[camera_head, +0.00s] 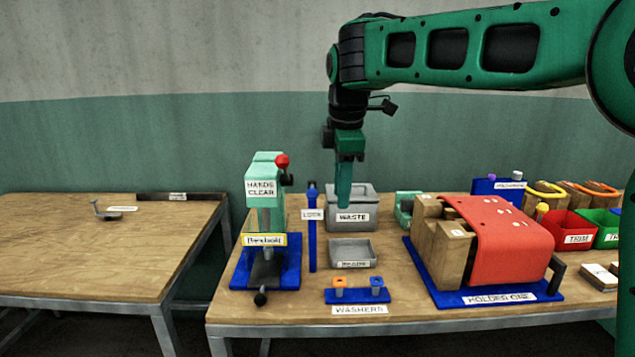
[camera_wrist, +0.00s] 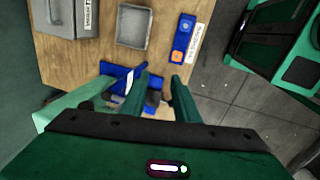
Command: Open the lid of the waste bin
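The grey waste bin (camera_head: 348,222), labelled WASTE, stands near the back of the middle table. Its lid (camera_head: 367,191) looks closed, with a small label on its right side. My gripper (camera_head: 343,203) points down, and in the head view its fingers overlap the left part of the bin. The gap between them and the bin cannot be told there. In the wrist view the bin (camera_wrist: 62,18) is at the top left, away from the fingers. My gripper (camera_wrist: 160,77) is open, with two separate fingers and nothing clearly held between them.
A green press (camera_head: 265,210) on a blue base stands left of the bin, with a slim blue post (camera_head: 312,240) between. A grey tray (camera_head: 352,253) and a blue washer holder (camera_head: 357,295) are in front. A red-covered holder (camera_head: 500,240) stands right. The left table (camera_head: 90,250) is mostly bare.

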